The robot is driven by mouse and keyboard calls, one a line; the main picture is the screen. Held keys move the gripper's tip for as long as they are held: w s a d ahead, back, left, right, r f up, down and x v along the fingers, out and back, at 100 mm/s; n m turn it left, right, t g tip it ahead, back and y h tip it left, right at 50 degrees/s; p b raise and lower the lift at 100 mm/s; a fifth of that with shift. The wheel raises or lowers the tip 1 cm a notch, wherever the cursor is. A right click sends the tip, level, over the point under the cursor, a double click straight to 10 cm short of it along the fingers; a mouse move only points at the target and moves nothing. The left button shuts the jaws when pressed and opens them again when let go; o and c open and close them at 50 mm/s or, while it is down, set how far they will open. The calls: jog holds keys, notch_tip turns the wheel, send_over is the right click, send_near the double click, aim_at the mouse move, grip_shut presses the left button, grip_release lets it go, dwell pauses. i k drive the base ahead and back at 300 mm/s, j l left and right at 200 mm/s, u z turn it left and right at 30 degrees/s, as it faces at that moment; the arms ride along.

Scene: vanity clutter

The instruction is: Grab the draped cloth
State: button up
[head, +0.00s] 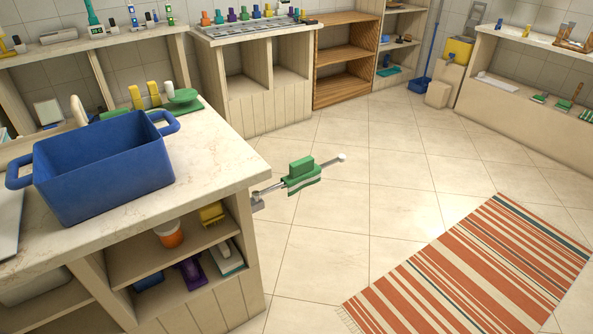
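A small green cloth (303,173) with a pale stripe near its lower edge hangs draped over a thin metal bar (328,160). The bar juts out to the right from the end of the near counter, with a knob at its free end. The cloth sits around the bar's middle, above the open floor. My gripper is not in view.
The near counter (220,165) holds a blue tub (105,170), with open shelves below. A striped rug (480,265) lies at lower right. Tiled floor (390,190) right of the bar is clear. Shelving and counters line the back.

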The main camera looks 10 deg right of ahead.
aim_at(303, 172)
jog(key=i+l+z, duration=0.15)
jog(key=i, duration=0.15)
jog(key=i+l+z, duration=0.2)
jog(key=l+u, duration=0.4)
jog(key=l, duration=0.45)
